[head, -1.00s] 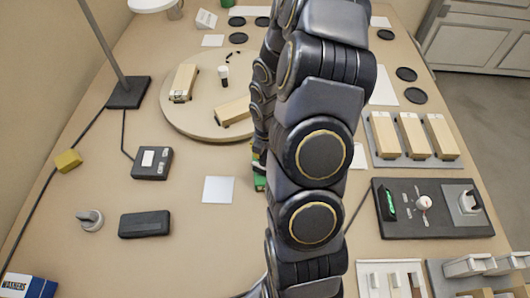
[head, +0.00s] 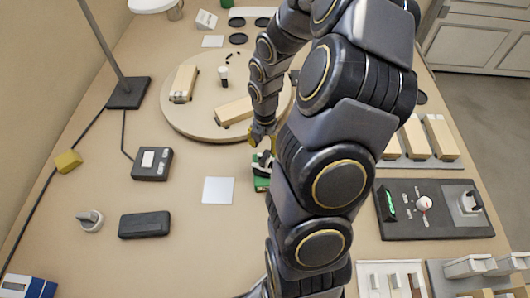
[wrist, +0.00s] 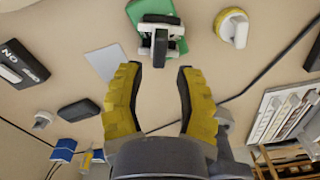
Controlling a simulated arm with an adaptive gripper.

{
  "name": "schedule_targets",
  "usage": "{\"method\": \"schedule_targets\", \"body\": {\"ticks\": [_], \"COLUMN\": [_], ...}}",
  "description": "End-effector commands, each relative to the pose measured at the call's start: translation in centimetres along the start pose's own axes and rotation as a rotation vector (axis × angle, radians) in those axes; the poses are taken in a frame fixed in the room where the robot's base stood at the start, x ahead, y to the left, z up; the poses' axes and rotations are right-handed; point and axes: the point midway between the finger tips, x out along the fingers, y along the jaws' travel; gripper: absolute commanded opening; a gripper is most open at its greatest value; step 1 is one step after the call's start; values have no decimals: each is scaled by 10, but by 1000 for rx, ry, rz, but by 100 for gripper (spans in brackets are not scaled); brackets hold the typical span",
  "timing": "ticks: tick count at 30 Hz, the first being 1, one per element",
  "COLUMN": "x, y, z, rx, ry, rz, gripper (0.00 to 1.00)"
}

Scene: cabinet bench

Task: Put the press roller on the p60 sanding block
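A black-and-white tool that looks like the press roller (wrist: 158,40) stands on a green pad (wrist: 178,20) at the top of the wrist view. In the head view the tool (head: 263,161) and the green pad (head: 261,184) show beside my arm, partly covered. My gripper (wrist: 160,76) has its yellow fingers spread and nothing between them; the tool lies just beyond the fingertips, apart from them. In the head view my gripper (head: 260,134) is at the front edge of the round board. I cannot read a P60 mark, so which thing is the p60 sanding block is unclear.
The round board (head: 190,122) carries wooden blocks and a small bottle. More wooden blocks stand on a tray (head: 410,163) at right. A dark panel (head: 440,225) with a knob lies in front. A yellow roll (wrist: 232,28) is near the gripper.

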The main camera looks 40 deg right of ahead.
Motion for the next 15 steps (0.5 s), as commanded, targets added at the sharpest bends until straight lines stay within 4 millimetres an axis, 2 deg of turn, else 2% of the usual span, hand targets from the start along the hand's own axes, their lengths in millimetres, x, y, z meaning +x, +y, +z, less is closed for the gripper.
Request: {"method": "schedule_targets", "body": {"ticks": [1,6,9,15], "x": [-12,-46,-60,-77], "y": [2,1,1,2], "z": [1,0,0,-4], "rx": [-1,-1,-3,16], "ry": [-6,-3,-3,0], "rz": [7,5,4,1], "gripper": [34,34,34,34]}}
